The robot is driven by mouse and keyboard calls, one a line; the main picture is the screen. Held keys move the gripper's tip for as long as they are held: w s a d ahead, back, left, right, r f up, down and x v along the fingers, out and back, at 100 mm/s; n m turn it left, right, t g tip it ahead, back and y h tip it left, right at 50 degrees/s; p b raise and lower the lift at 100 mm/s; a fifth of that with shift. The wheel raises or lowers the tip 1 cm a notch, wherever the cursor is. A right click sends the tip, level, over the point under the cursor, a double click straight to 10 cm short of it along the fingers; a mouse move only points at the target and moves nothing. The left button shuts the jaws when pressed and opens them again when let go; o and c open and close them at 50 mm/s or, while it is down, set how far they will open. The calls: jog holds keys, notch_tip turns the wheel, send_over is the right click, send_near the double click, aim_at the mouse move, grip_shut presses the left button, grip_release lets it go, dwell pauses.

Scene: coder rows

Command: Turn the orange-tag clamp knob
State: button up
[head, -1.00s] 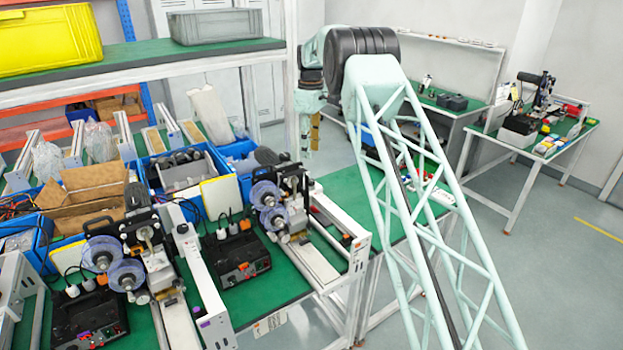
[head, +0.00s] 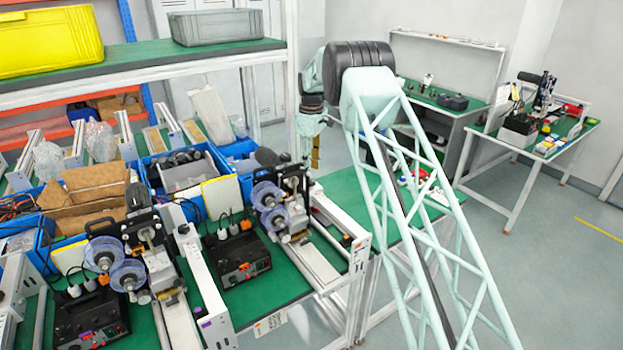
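A small orange tag (head: 346,241) sits near the front end of the white rail at the right edge of the green bench. The clamp knob that goes with it is too small to make out. My gripper (head: 314,158) hangs behind and above the right part of the bench, up and to the left of the orange tag in the picture. It is small and partly covered by my arm, so its opening does not show. It looks apart from the rail.
Two coder machines with clear reels (head: 271,206) (head: 126,273) and black control boxes (head: 238,256) crowd the bench (head: 283,292). Another white rail (head: 205,285) carries a purple tag (head: 204,323). A shelf (head: 140,63) stands behind, and open floor (head: 560,270) lies to the right.

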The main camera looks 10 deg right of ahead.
aim_at(312, 181)
jog(key=shift+f+p, duration=0.35)
jog(key=shift+f, duration=2.4)
jog(key=c, duration=0.9)
